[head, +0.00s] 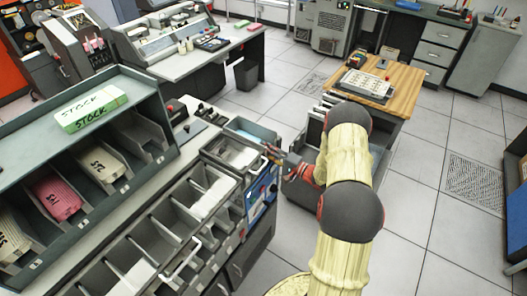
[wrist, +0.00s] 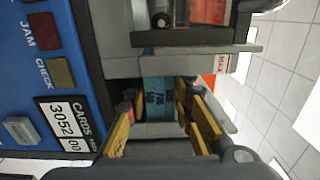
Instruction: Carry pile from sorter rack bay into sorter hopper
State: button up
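My gripper (head: 274,153) is at the right end of the sorter (head: 262,190), beside its blue front panel. In the wrist view the yellow-padded fingers of my gripper (wrist: 160,112) close in on both sides of a blue card pile (wrist: 158,88) with dark print. The pile fills the space between the fingertips, and its far end is hidden under a grey metal edge. The sorter hopper seems to be the grey metal opening with a red MAX label (wrist: 221,64). I cannot tell whether the pile rests on its floor.
The blue panel (wrist: 35,75) with JAM and CHECK lamps and a card counter is close on the left of the wrist view. A grey rack of open bays (head: 165,235) holds some white cards. The stock shelf (head: 150,90) stands left. Floor (head: 420,190) is clear at right.

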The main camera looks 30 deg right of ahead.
jog(key=o, duration=0.4)
jog(key=shift+f, duration=0.2)
jog(key=shift+s+f+b, duration=0.1)
jog(key=shift+f+b, duration=0.25)
jog(key=shift+f, duration=0.1)
jog(key=shift+r+p, duration=0.2)
jog(key=shift+p, duration=0.15)
dwell(0.5)
jog(key=shift+r+p+v, duration=0.15)
jog(key=shift+p+v, duration=0.3)
jog(key=shift+v, duration=1.9)
jog(key=shift+r+p+v, duration=0.15)
jog(key=shift+p+v, duration=0.25)
jog(key=shift+v, duration=1.9)
